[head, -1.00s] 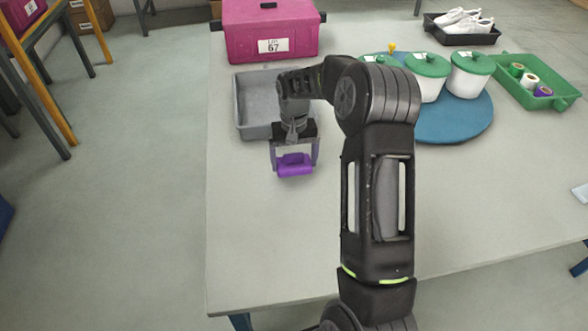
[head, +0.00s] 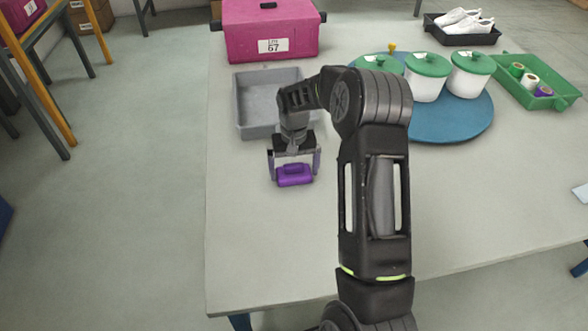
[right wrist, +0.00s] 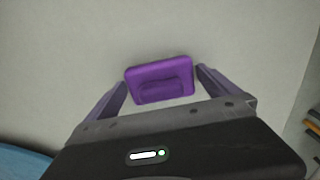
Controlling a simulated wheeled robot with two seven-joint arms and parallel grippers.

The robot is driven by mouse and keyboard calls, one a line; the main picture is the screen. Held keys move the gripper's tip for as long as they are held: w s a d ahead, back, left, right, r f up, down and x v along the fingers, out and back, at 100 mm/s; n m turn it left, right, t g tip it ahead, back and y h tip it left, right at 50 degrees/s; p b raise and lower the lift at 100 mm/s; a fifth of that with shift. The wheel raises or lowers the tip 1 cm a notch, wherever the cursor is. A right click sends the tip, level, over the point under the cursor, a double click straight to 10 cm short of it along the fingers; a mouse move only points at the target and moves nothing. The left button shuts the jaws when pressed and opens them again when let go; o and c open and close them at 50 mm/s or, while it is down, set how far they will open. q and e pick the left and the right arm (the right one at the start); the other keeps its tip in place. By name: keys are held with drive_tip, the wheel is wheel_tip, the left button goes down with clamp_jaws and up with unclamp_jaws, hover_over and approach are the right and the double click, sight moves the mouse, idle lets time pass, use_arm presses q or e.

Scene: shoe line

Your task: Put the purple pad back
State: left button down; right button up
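The purple pad (head: 294,176) is a small block with a raised grip on top. It appears to lie on the pale table just in front of the grey tray (head: 240,128). My right gripper (head: 294,172) is above it with its fingers spread, one on each side of the pad. In the right wrist view the pad (right wrist: 160,72) sits between the fingertips (right wrist: 161,78), with a narrow gap showing at each side. The tray looks empty, though my arm hides part of it. My left gripper is out of view.
A magenta lidded box (head: 240,35) stands behind the tray. White pots with green lids (head: 427,64) stand on a blue round mat (head: 455,128). A green tray (head: 510,90) holds rolls; a black tray (head: 485,40) holds white shoes. The front left table (head: 270,250) is clear.

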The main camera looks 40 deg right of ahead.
sight(294, 165)
wheel_tip(294, 165, up, 12)
drive_tip(key=p, duration=0.1)
drive_tip(key=shift+r, duration=0.15)
idle(0.5)
idle(0.7)
